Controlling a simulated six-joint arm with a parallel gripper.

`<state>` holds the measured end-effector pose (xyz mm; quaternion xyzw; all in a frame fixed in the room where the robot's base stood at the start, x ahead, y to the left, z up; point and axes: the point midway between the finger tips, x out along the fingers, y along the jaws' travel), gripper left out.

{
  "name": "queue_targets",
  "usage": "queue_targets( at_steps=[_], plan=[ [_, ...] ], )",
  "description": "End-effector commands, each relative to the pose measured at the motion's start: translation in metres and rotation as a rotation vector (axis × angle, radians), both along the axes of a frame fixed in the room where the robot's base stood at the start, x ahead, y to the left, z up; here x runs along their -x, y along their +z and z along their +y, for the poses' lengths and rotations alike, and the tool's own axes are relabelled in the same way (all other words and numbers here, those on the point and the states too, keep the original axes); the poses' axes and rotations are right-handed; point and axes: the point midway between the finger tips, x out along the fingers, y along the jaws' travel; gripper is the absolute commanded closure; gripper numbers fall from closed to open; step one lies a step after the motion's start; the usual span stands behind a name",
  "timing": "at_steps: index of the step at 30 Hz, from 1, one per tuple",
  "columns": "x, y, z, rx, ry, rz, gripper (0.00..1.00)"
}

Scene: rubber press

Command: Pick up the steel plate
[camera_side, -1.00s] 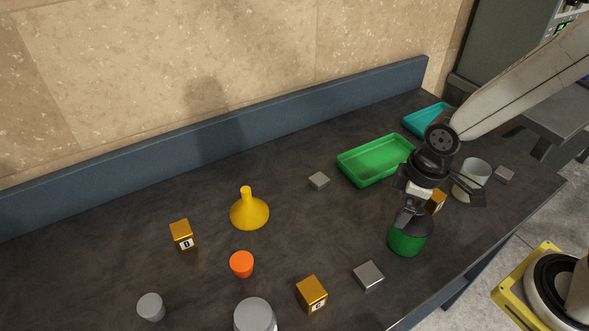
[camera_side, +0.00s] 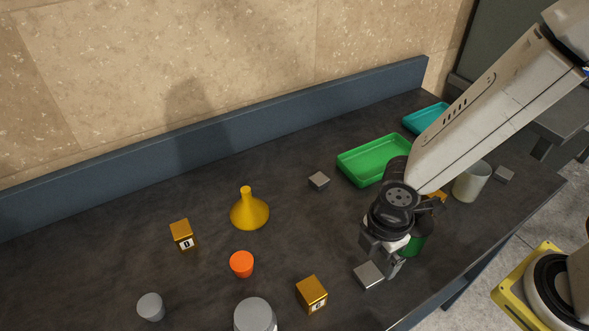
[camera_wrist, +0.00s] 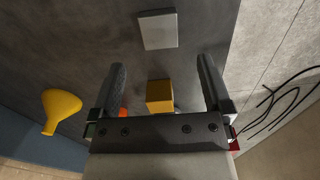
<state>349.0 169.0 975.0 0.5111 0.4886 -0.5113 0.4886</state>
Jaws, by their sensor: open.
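A flat, square grey steel plate (camera_side: 368,275) lies on the dark table, right by my gripper in the side view. In the wrist view the plate (camera_wrist: 158,30) lies beyond the fingertips, roughly in line with the gap between them. My gripper (camera_side: 381,262) is open and points down near the plate. The wrist view shows its two fingers (camera_wrist: 163,62) apart with nothing held. In the side view the gripper partly overlaps the plate's right edge; I cannot tell its exact height above the table.
A gold lettered cube (camera_side: 312,294) stands left of the plate, and a green can (camera_side: 418,245) stands close on the right, partly hidden by my gripper.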

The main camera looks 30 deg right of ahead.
Motion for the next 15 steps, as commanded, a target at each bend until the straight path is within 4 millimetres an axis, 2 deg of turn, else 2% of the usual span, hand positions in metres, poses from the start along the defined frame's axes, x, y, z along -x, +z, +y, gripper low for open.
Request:
queue_targets(
  at_steps=[6, 15],
  plan=[
    [0.000, -0.013, 0.000, 0.001, -0.001, 0.001, 0.00],
    [0.000, -0.016, 0.000, 0.000, -0.002, 0.000, 0.00]
  ],
)
